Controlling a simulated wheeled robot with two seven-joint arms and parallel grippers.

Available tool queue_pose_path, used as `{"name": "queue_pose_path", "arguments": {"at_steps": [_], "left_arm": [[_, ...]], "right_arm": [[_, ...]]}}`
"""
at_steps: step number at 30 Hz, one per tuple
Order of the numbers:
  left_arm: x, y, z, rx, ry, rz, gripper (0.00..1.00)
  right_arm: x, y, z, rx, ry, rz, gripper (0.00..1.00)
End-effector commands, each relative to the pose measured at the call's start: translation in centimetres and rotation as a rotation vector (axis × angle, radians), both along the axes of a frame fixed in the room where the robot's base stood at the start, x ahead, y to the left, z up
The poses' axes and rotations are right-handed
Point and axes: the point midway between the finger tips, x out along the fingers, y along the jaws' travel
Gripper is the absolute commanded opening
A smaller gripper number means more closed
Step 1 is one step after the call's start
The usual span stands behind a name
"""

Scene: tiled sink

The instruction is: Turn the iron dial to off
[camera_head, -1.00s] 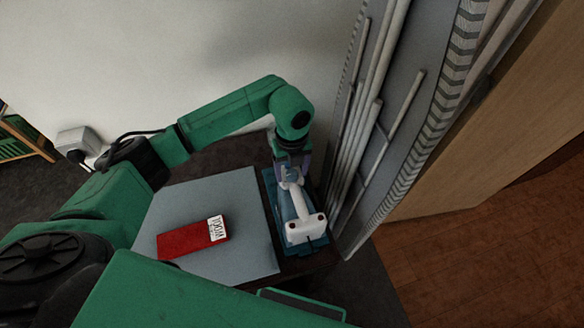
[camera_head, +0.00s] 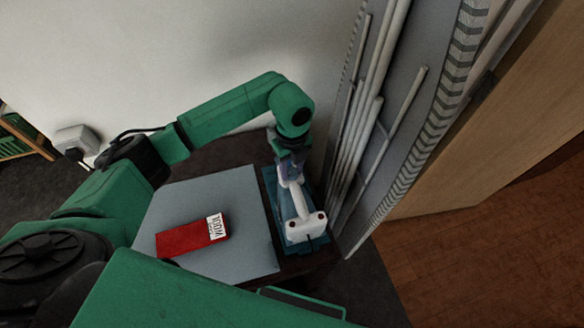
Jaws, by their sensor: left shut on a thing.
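The iron (camera_head: 303,228) is white with a blue base and stands on a teal rest (camera_head: 273,218) at the right side of the dark table. Its rear end faces the bottom of the picture. My left gripper (camera_head: 291,170) reaches down over the far part of the iron and is shut on it, apparently at the dial. The dial itself is hidden by the gripper, so its setting cannot be read. My right gripper is not in view.
A red box (camera_head: 193,237) with a white label lies on the grey mat (camera_head: 247,250) left of the iron. A grey panel with pipes (camera_head: 366,130) stands close to the right of the iron. A wall socket with a plug (camera_head: 77,140) is at the left.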

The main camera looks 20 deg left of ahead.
Motion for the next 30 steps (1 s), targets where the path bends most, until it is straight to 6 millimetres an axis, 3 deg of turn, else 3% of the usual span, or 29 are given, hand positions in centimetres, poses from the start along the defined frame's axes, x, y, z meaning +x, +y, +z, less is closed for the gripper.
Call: {"name": "queue_pose_path", "arguments": {"at_steps": [18,30], "left_arm": [[0.15,-0.13,0.17,-0.004,-0.002,0.484,0.0],[0.19,-0.15,0.22,-0.004,-0.003,0.598,0.0]], "right_arm": [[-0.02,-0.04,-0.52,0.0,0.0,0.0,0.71],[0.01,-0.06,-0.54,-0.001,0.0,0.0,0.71]]}}
